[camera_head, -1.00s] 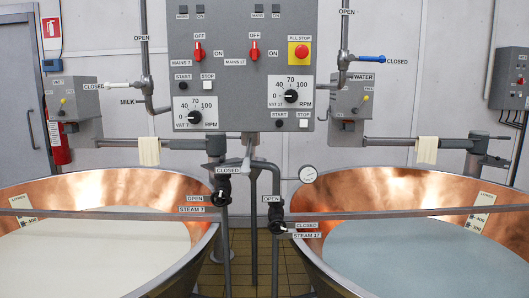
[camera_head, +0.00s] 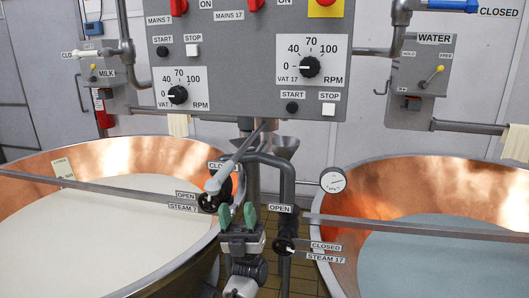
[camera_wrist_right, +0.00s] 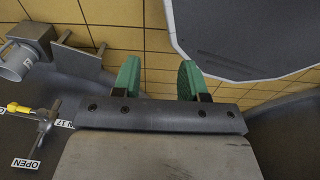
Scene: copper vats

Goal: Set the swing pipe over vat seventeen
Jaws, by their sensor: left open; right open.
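A grey pipe (camera_head: 240,154), apparently the swing pipe, slants from the central post down and left in the head view. Its pale end is by the right rim of the left vat, beside the STEAM 7 valve (camera_head: 208,202). Vat seventeen (camera_head: 384,190) is the copper vat at right, holding bluish-grey liquid. The left vat (camera_head: 110,158) holds cream-white liquid. My left gripper (camera_head: 237,216) is open and empty, its green fingertips just below and right of the pipe's end, apart from it in the picture. My right gripper (camera_wrist_right: 158,80) is open and empty in the wrist view.
The grey control panel (camera_head: 245,90) hangs above the post. A bent pipe (camera_head: 290,190) runs down to the STEAM 17 valve (camera_head: 284,245), right of my left gripper. A round gauge (camera_head: 333,180) stands at vat seventeen's rim. Rails cross both vats.

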